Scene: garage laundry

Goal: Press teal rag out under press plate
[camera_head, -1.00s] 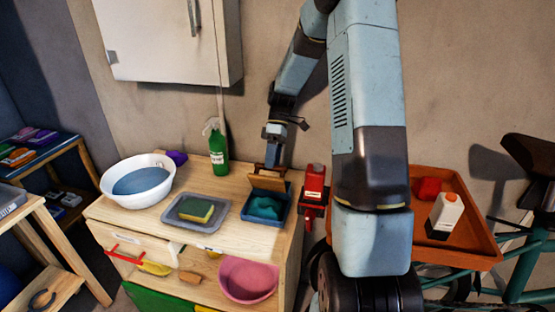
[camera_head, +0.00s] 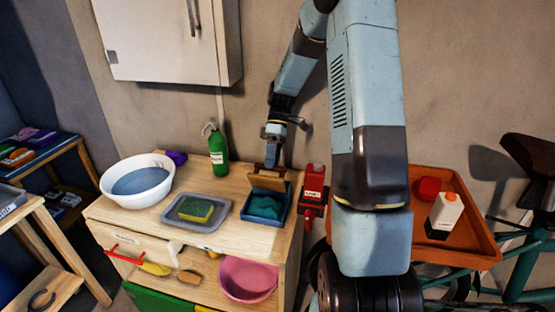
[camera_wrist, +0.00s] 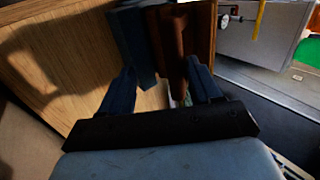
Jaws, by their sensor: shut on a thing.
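The teal rag (camera_head: 264,207) lies bunched in a small blue tray (camera_head: 247,217) at the right end of the wooden cabinet top. The brown press plate (camera_head: 266,184) stands tilted up at the back of this tray, behind and above the rag, not down on it. My gripper (camera_head: 272,160) points down at the plate's upper edge and is shut on it. In the wrist view a brown part of the plate (camera_wrist: 170,40) shows between my dark blue fingers (camera_wrist: 162,85). The exact contact is hard to see, and the rag cannot be made out there.
A grey tray with a sponge (camera_head: 196,209), a white basin (camera_head: 137,184) and a green spray bottle (camera_head: 218,153) share the top. An orange tray (camera_head: 470,238) is at right. The cabinet's front strip is clear.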

